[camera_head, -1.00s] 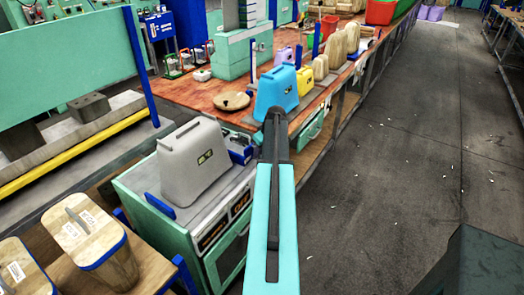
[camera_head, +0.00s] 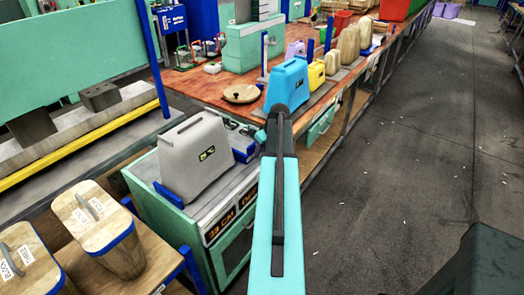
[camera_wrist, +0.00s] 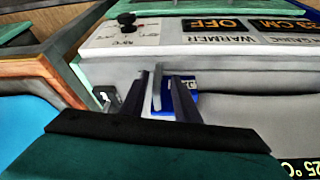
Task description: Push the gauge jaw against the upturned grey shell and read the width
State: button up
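The upturned grey shell (camera_head: 196,158) stands on the gauge bench (camera_head: 165,218), with a dark label on its side. The blue gauge jaw (camera_head: 243,153) is at its right, with a small gap seeming to show between them. In the wrist view the jaw (camera_wrist: 182,93) is beyond my fingers, and a thin grey upright plate stands between them. My gripper (camera_wrist: 163,92) is open, its two dark fingers apart; in the head view its tips are mostly hidden behind my arm. The display (camera_head: 218,224) seems to read 23 CM, beside one reading OFF (camera_wrist: 212,24).
A blue shell (camera_head: 287,86) stands on the red-brown bench (camera_head: 205,90) just beyond my arm, with yellow and wooden shells behind it. A blue end stop (camera_head: 168,195) is at the shell's left. Wooden blocks (camera_head: 98,225) stand lower left. The floor at right is clear.

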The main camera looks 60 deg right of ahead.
jog(key=shift+s+d+r, duration=0.1)
jog(key=shift+r, duration=0.05)
jog(key=b+v, duration=0.3)
jog(key=v, duration=1)
jog(key=shift+r, duration=0.2)
jog(key=shift+s, duration=0.1)
dwell(0.8)
